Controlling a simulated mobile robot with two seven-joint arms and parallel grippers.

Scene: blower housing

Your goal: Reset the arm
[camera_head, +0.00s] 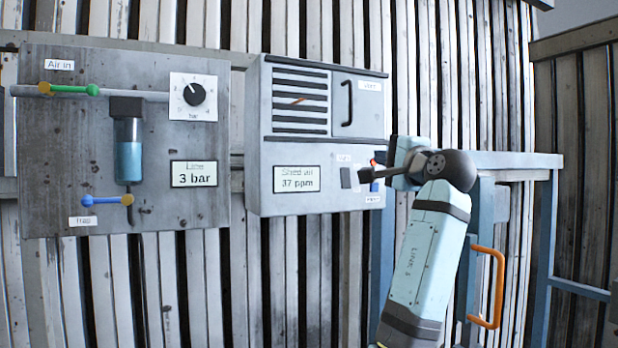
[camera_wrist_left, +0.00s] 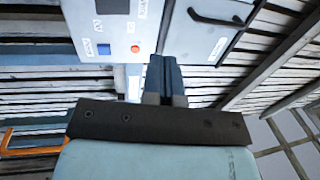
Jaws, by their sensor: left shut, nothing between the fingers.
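My left arm comes up from the bottom right of the head view. My right gripper is not in view.
The box has a slatted vent (camera_head: 300,100), a door with a dark handle (camera_head: 348,103) and a display reading 37 ppm (camera_head: 297,179). Left is a panel (camera_head: 60,150) with valves and a dial (camera_head: 194,94). An orange handle (camera_head: 498,288) is at right.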

